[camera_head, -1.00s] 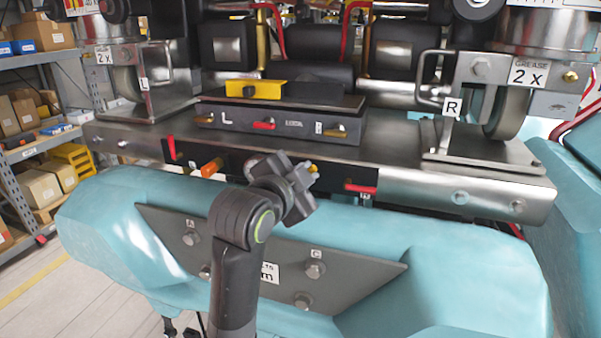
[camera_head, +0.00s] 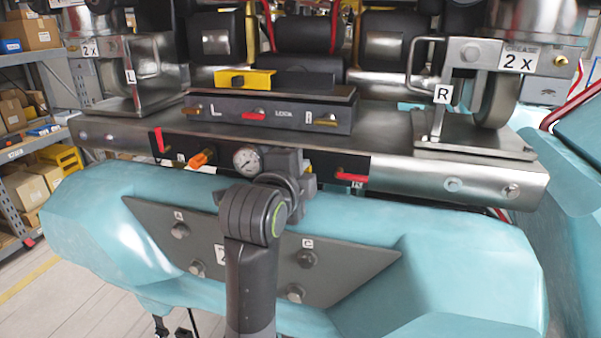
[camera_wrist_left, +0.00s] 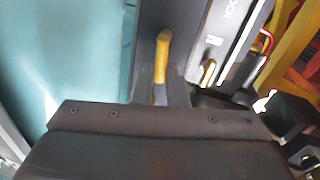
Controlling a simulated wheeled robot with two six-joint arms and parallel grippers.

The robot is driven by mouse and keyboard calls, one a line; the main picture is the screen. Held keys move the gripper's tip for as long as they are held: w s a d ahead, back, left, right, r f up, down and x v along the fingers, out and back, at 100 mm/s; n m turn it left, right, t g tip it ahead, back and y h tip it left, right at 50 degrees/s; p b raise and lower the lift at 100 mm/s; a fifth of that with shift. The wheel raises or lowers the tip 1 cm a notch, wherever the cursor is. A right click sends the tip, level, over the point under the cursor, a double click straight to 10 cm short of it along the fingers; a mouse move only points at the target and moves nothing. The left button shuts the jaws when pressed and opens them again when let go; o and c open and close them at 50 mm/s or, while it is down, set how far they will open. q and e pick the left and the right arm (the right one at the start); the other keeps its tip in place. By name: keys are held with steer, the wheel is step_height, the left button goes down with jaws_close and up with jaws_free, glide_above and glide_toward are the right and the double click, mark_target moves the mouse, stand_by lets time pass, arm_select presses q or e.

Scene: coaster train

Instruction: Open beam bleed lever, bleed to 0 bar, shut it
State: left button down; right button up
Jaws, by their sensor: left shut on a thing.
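My left gripper (camera_head: 304,168) is at the front of the steel beam, just right of the round pressure gauge (camera_head: 247,161). It is shut on a yellow-handled lever (camera_wrist_left: 162,62), which sticks out past the jaws in the left wrist view. In the head view only a small yellow bit of this lever shows behind the gripper, so its angle is hard to tell. The gauge has a white face; its needle is too small to read. My right gripper is not in view.
On the beam's black panel are an upright red lever (camera_head: 158,141), an orange fitting (camera_head: 203,158) and a level red lever (camera_head: 351,178). A grey box (camera_head: 270,108) with small handles sits above. The teal nose (camera_head: 440,260) bulges below.

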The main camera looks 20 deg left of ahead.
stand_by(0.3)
arm_select(q)
steer(key=c, duration=1.5)
jaws_free()
steer(key=shift+o, duration=0.2)
